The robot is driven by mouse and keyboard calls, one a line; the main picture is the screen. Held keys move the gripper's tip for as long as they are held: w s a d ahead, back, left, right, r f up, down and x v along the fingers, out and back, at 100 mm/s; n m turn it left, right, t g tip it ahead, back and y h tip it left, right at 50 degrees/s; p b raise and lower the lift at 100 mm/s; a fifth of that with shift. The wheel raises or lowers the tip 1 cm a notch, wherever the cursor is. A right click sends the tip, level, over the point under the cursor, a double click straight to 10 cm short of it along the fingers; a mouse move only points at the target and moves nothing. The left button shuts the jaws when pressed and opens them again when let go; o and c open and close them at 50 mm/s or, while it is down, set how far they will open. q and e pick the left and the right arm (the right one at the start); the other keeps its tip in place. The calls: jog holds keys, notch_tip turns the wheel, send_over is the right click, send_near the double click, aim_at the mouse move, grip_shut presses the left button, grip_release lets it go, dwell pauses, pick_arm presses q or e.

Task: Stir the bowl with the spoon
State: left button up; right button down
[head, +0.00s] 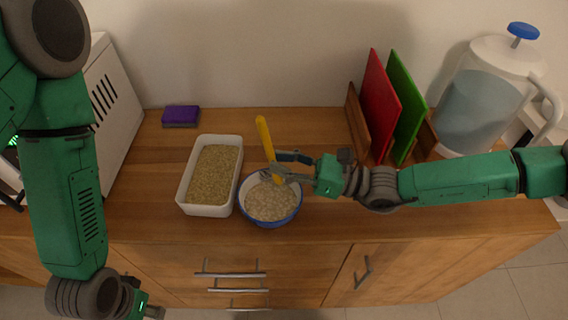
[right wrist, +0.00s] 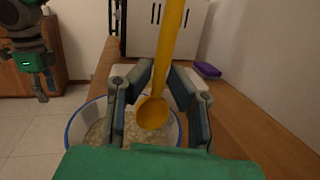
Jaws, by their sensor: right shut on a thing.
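The yellow spoon (head: 265,139) stands nearly upright in my right gripper (head: 283,170), which is shut on it. In the right wrist view the spoon (right wrist: 171,45) runs between the fingers of the right gripper (right wrist: 160,82), with its round scoop lowest. The scoop is over the blue-rimmed bowl (head: 243,208), near its back edge; I cannot tell whether it touches the pale grains (head: 272,203) inside. The bowl (right wrist: 73,128) also shows partly behind the fingers in the right wrist view. My left gripper (head: 150,311) is at the bottom edge, cut off, away from the bowl.
A white rectangular container (head: 183,194) of grain stands just left of the bowl. A purple sponge (head: 181,115) lies behind it. Red (head: 379,100) and green (head: 406,100) boards stand in a rack at right, beside a water pitcher (head: 480,105). The counter behind the bowl is clear.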

aim_at(269, 142)
dwell(0.3)
notch_tip(269, 142, up, 5)
jog(key=p, duration=0.4)
dwell(0.6)
